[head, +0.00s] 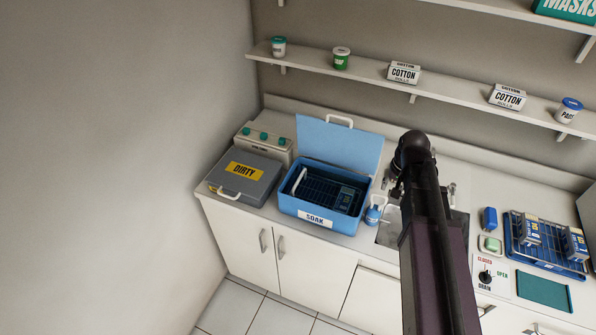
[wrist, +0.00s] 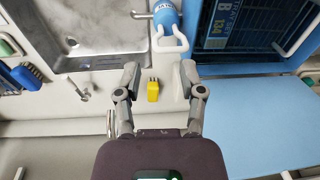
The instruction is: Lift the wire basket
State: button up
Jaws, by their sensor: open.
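The blue tub (head: 290,204) labelled SOAK stands on the counter with its light blue lid (head: 338,145) raised. A dark wire basket (head: 318,194) sits inside the tub, with a white handle (head: 299,180) at its left side. A dark labelled cassette (head: 347,199) lies in it. In the wrist view the tub (wrist: 225,62) shows at upper right, with the cassette (wrist: 217,25) inside. My gripper (wrist: 160,72) is open and empty, above the back of the counter and left of the tub in that view. My arm hides most of it in the head view.
A yellow object (wrist: 153,90) lies below my open fingers. A blue bottle (head: 374,214) with a white loop stands between tub and sink (head: 389,234). A grey DIRTY box (head: 242,177) is left. A blue wire rack (head: 513,246) holding packs is right.

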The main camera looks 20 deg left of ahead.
jog(key=w+a+y, duration=0.1)
jog(key=w+a, duration=0.2)
jog(key=a, duration=0.5)
jog(key=w+a, duration=0.3)
jog(key=a, duration=0.4)
send_over(300, 178)
jog(key=d, duration=0.3)
jog(key=shift+s+a+r+m+g, duration=0.15)
jog(key=shift+s+m+g, duration=0.05)
jog(key=shift+m+g, duration=0.1)
jog(key=shift+f, duration=0.2)
jog(key=a+f+b, duration=0.1)
jog(key=f+b, duration=0.7)
jog(key=b, duration=0.1)
jog(key=a+f+b, duration=0.1)
jog(key=f+b, duration=0.3)
jog(key=f, duration=0.1)
jog(key=shift+w+a+b, duration=0.15)
jog(key=shift+a+b, duration=0.15)
jog(key=shift+f, duration=0.1)
grip_shut()
